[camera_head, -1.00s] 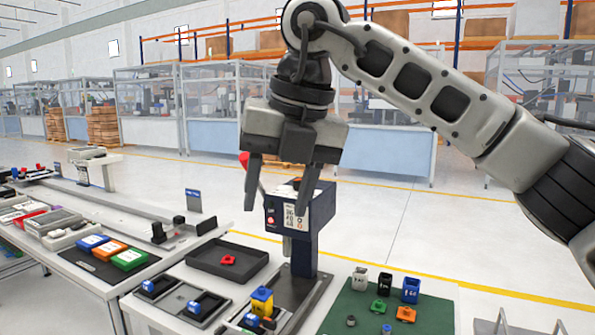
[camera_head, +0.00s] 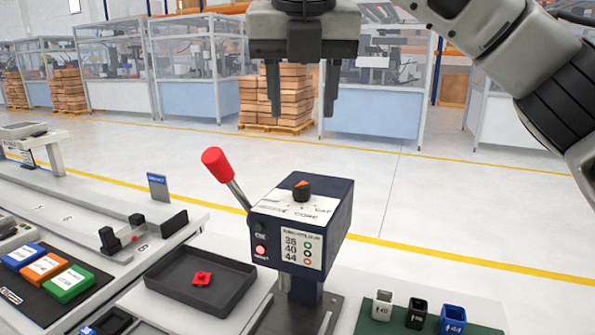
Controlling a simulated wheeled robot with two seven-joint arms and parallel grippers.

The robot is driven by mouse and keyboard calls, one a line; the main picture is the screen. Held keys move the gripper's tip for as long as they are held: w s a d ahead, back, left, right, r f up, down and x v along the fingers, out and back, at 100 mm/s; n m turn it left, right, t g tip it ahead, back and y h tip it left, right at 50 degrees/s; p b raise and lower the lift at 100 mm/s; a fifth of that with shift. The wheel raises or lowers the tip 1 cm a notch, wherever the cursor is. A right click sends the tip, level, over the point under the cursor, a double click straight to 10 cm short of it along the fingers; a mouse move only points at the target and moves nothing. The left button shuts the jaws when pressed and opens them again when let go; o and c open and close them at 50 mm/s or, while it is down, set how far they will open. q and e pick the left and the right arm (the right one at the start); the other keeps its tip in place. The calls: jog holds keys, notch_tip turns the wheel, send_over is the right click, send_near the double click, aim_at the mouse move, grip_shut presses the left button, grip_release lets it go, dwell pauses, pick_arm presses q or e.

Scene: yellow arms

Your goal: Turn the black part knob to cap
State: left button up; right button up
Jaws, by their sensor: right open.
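The black part knob (camera_head: 301,190) sits on the white-labelled top of the dark blue press box (camera_head: 333,232). An orange mark shows on the knob. The words CORE and CAP are printed on the top, with CAP at the right; the knob's exact setting is hard to tell. My right gripper (camera_head: 302,112) hangs above and beyond the box in the picture, pointing down, its two fingers apart and empty. It does not touch the knob. My left gripper is not in view.
A red-handled lever (camera_head: 217,165) rises at the box's left. A black tray (camera_head: 201,280) with a red part (camera_head: 202,279) lies left of the box. White, black and blue cups (camera_head: 452,319) stand at right.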

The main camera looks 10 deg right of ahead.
aim_at(302, 184)
jog(key=p+x, duration=0.1)
jog(key=x, duration=1.3)
jog(key=shift+s+f+p, duration=0.1)
jog(key=shift+f+p, duration=0.05)
jog(key=shift+p, duration=0.2)
jog(key=c, duration=1)
